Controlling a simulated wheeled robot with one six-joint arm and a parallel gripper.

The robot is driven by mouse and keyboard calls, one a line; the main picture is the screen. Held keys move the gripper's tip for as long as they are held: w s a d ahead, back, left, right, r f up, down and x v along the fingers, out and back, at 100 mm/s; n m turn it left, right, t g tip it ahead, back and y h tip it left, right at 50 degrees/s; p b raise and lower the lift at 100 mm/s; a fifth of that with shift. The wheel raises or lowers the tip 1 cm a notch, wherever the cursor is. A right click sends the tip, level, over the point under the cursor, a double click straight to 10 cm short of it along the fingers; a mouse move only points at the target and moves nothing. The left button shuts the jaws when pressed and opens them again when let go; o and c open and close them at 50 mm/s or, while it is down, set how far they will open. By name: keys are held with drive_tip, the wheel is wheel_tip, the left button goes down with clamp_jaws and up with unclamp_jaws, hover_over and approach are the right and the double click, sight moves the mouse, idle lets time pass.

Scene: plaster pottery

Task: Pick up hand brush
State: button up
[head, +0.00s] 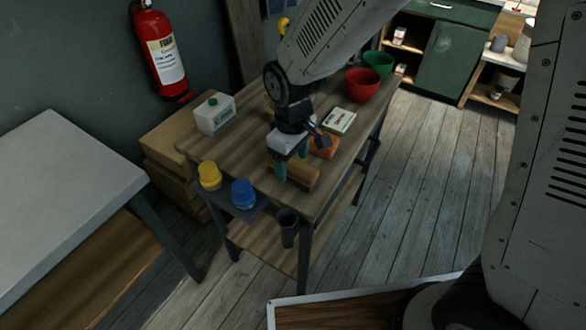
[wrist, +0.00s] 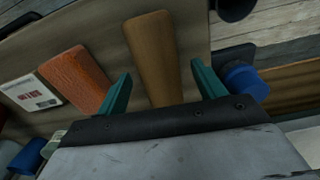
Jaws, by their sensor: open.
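The hand brush, seen as a brown wooden piece (head: 303,176), lies near the front end of the wooden worktable. In the wrist view its tapered wooden body (wrist: 152,52) shows between my two teal fingers; no bristles can be made out. My gripper (head: 291,164) is open and points down over the brush. In the wrist view, my gripper (wrist: 162,72) has one finger on each side of the brush, with visible gaps. Whether the fingertips are level with it is hard to tell.
An orange block (head: 324,147) lies close beside the brush, with a white packet (head: 339,121) behind it.

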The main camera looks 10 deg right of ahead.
drive_tip(key=shift+f, duration=0.65)
drive_tip(key=c, duration=1.1)
drive_tip(key=shift+r, duration=0.15)
drive_tip(key=shift+r, duration=0.65)
wheel_tip(320, 180, up, 2)
drive_tip(key=shift+r, duration=0.2)
drive_tip(key=s+a+r, duration=0.1)
drive_tip(key=s+a, duration=0.3)
drive_tip(key=s, duration=1.1)
drive_tip(key=shift+s+a, duration=0.2)
drive_tip(key=shift+s, duration=0.05)
